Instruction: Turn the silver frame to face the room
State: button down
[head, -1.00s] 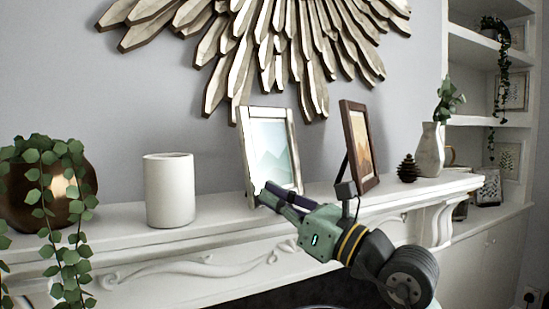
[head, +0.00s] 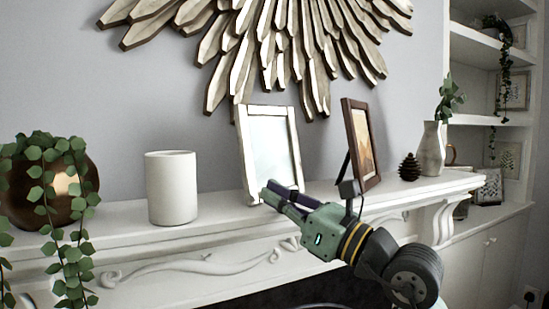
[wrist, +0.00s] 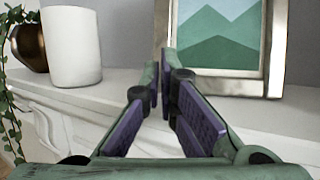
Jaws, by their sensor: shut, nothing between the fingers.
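The silver frame (head: 272,150) stands on the white mantel, leaning slightly back. Its picture side shows to the head camera, pale with glare. My gripper (head: 268,192) is in front of the frame's lower left part. Its fingers are shut and empty. In the wrist view the fingertips (wrist: 164,58) overlap the frame's left edge; I cannot tell whether they touch it.
A white cylindrical vase (head: 171,188) and a bronze pot with trailing plant (head: 50,180) stand left. A brown frame (head: 361,142), a pinecone (head: 409,168) and a vase with greenery (head: 431,150) stand right. A sunburst decoration (head: 270,45) hangs above.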

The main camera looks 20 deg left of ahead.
jog(key=s+d+b, duration=0.1)
jog(key=s+d, duration=0.1)
jog(key=d, duration=0.9)
jog(key=shift+s+a, duration=0.1)
jog(key=shift+s, duration=0.05)
